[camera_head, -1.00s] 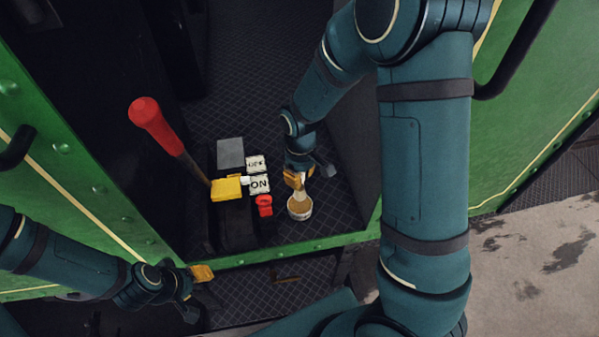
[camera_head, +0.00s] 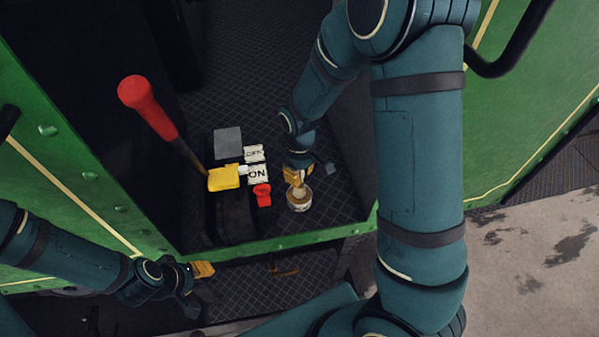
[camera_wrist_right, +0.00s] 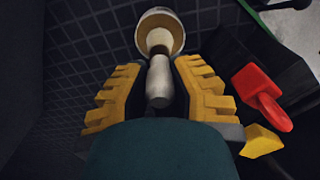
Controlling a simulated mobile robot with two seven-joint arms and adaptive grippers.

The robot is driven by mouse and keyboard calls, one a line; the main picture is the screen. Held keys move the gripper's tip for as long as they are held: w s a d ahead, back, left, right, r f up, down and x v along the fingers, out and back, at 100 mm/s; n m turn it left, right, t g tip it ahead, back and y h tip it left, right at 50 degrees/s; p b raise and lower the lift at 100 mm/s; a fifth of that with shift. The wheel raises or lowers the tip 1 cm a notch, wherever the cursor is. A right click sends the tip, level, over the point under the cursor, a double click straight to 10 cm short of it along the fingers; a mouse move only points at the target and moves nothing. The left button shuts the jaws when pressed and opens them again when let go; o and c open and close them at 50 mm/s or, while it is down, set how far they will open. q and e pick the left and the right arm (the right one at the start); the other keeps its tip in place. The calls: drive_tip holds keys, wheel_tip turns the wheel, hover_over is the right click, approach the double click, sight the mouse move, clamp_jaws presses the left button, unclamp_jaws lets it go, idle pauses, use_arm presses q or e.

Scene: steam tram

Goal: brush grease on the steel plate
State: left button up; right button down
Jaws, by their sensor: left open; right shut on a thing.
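The steel plate (camera_head: 228,142) is a bare grey square lying flat on the dark block. The round grease tin (camera_head: 299,205) stands on the dark floor to the right of the block; its rim also shows in the right wrist view (camera_wrist_right: 178,44). My right gripper (camera_head: 297,177) is shut on a brush with a pale handle (camera_wrist_right: 159,85), just above the tin. My left gripper (camera_head: 208,269) is open and empty at the lower left, in front of the green sill, away from the plate.
A lever with a red grip (camera_head: 150,107) leans over the block's left side. A yellow piece (camera_head: 223,178), OFF label (camera_head: 254,154), ON label (camera_head: 258,174) and red part (camera_head: 262,194) sit between plate and tin. Green walls (camera_head: 70,165) enclose the space.

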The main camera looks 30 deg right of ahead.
drive_tip(key=shift+f+b, duration=0.45)
drive_tip(key=shift+f, duration=0.1)
idle(1.4)
drive_tip(key=shift+r+p, duration=2.6)
drive_tip(key=shift+r, duration=0.95)
drive_tip(key=shift+f, duration=0.1)
